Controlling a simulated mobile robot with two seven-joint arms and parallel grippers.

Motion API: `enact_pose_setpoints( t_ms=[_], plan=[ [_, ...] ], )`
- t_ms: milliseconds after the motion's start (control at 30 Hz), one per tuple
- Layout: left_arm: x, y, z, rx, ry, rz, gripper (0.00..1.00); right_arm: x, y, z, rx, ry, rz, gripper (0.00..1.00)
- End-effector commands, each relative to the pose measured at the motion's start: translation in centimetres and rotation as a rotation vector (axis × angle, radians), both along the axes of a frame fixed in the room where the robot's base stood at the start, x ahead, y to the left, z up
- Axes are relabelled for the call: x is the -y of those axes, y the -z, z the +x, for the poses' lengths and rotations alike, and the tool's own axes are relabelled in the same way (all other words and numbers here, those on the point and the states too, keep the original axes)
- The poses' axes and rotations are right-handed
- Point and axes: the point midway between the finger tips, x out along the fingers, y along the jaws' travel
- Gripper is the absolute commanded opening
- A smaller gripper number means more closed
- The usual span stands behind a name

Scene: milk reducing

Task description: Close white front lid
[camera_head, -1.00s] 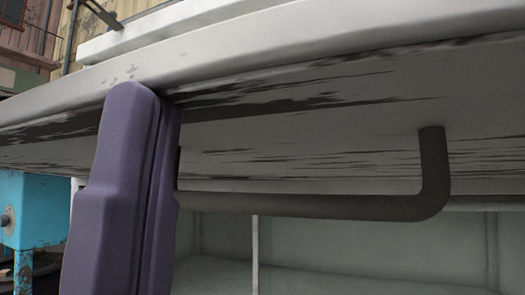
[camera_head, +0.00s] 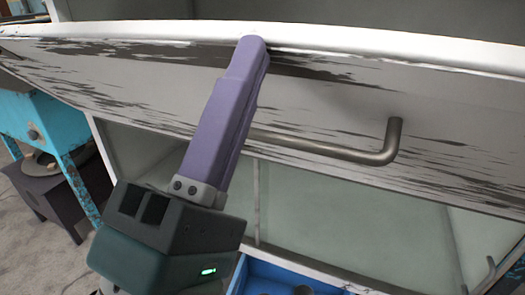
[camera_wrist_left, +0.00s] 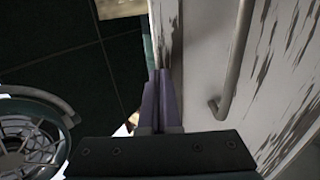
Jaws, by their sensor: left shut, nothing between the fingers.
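The white front lid (camera_head: 330,95) spans the head view as a scuffed white panel with dark worn streaks. Its grey bar handle (camera_head: 345,152) runs along its face. The lid's upper edge is a clean white rim. My left gripper (camera_head: 252,45) is shut and empty, its purple fingers reaching up across the lid's face to the rim, left of the handle's visible bend. The fingers hide the handle's left end. In the left wrist view the shut fingers (camera_wrist_left: 160,78) lie beside the lid's face (camera_wrist_left: 205,60), with the handle (camera_wrist_left: 236,65) to their right. Contact is unclear. My right gripper is out of view.
Below the lid is a glass-fronted white cabinet (camera_head: 340,205). A blue container (camera_head: 262,275) shows at the bottom. A turquoise metal stand (camera_head: 35,115) and a dark box (camera_head: 65,190) stand at the left. A grey recess (camera_head: 300,10) shows above the rim.

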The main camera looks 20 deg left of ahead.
Motion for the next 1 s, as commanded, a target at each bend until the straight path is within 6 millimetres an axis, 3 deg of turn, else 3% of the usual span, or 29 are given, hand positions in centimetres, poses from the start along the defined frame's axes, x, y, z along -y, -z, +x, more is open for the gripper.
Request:
enact_pose_setpoints(
  t_ms=[33,100,300,500,700,1000],
  plan=[
    [0.0,-2.9,0.9,-0.032,-0.002,0.001,0.00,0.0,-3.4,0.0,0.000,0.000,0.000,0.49],
    [0.1,-4.1,2.2,-0.089,-0.002,0.004,0.00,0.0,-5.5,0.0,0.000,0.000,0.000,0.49],
    [0.4,-6.8,6.1,-0.251,-0.003,0.015,0.00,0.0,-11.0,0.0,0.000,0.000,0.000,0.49],
    [0.8,-8.4,9.9,-0.395,-0.002,0.027,0.00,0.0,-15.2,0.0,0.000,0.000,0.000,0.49],
    [1.0,-8.9,12.8,-0.500,-0.001,0.035,0.00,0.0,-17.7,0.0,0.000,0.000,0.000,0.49],
    [1.1,-8.7,14.7,-0.570,-0.001,0.043,0.00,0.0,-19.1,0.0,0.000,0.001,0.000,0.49]
  ],
)
